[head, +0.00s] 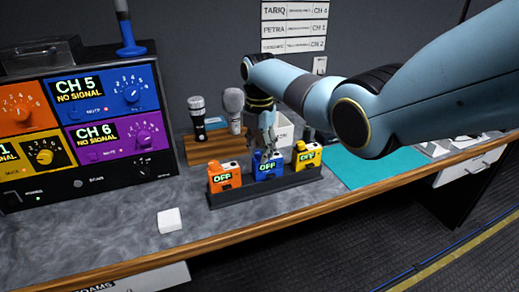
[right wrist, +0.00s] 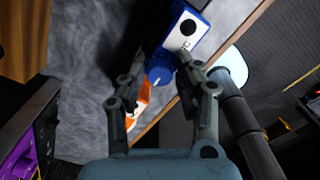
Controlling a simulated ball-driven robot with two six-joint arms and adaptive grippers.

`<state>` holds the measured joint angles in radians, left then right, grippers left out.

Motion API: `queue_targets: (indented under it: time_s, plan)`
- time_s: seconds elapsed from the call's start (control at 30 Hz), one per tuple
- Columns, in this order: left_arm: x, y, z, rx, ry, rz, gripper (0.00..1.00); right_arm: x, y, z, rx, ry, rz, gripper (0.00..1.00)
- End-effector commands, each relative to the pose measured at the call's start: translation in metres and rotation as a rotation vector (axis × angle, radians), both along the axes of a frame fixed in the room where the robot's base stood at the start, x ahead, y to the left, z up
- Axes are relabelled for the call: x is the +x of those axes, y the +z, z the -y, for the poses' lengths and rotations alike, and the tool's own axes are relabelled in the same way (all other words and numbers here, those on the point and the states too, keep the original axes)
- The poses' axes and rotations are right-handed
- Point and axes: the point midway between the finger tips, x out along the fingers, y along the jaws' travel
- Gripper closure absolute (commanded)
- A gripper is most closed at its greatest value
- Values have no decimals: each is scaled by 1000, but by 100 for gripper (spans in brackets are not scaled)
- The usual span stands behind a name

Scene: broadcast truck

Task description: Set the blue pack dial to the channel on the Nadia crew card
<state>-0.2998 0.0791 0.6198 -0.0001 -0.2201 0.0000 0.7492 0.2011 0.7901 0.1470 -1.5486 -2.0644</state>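The blue pack (head: 267,166) stands in a dark rack between an orange pack (head: 224,177) and a yellow pack (head: 307,156). Its display reads OFF. My right gripper (head: 267,148) points down at its top. In the right wrist view the blue dial (right wrist: 159,73) with a white pointer mark sits between my open fingertips (right wrist: 161,66); I cannot tell whether they touch it. Crew cards on the wall (head: 294,28) show Tariq with CH 4 and Petra; a lower one shows CH 2. I cannot read a Nadia card. My left gripper is out of view.
A receiver unit (head: 82,120) at left shows CH 5 on blue and CH 6 on purple. Microphones stand in a wooden block (head: 213,148) behind the packs. A white box (head: 169,220) lies on the bare counter at front. A teal mat (head: 375,168) lies to the right.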

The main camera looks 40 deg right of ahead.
Motion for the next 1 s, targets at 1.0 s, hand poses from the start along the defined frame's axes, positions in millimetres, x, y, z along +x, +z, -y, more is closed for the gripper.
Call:
queue_targets:
  time_s: [1.0]
  plan:
    - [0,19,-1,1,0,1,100,0,2,0,0,-336,-1,100]
